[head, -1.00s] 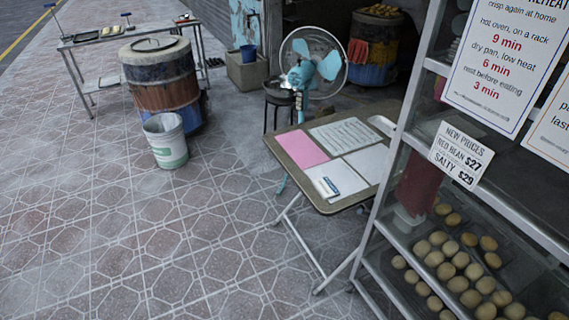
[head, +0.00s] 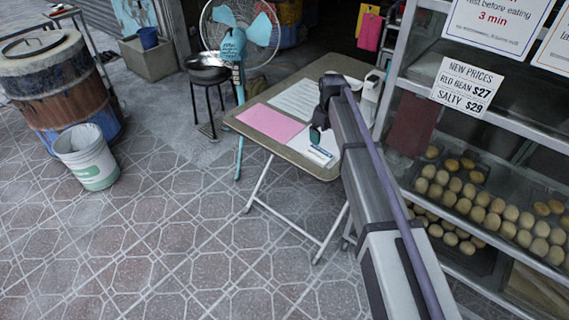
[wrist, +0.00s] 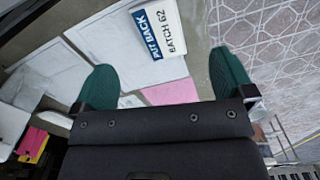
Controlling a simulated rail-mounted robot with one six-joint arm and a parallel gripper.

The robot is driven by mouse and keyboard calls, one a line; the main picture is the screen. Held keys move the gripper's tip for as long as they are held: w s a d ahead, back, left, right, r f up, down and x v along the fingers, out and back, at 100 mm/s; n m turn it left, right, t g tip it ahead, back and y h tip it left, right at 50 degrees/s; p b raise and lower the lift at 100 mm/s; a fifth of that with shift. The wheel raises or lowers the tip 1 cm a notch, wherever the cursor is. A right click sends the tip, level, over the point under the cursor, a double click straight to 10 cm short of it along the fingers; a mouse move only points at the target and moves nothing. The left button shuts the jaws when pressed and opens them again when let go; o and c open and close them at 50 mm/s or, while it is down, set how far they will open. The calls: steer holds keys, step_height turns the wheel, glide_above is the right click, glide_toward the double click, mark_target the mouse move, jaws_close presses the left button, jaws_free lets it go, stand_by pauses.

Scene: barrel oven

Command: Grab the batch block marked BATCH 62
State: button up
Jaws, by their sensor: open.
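The batch block (head: 321,155) is a small white and blue block lying on a white sheet near the front edge of the folding table. In the wrist view, the block (wrist: 157,27) reads "BATCH 62" on its white part, with white lettering on its blue part. My gripper (head: 317,131) is over the table close to the block. In the wrist view its two green fingers are wide apart, and the gripper (wrist: 166,80) is open and empty. The block lies beyond the fingertips, not between them. My arm hides part of the table's right side.
The folding table (head: 327,174) also holds a pink sheet (head: 270,124) and white sheets. A shelf rack with rows of buns (head: 487,200) stands close on the right. A blue fan (head: 238,40) stands behind the table. The tiled floor at front left is clear.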

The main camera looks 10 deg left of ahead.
steer(key=n, duration=0.2)
glide_above(314, 151)
step_height(314, 151, down, 12)
steer(key=b, duration=1.1)
steer(key=shift+r, duration=0.35)
steer(key=c, duration=0.9)
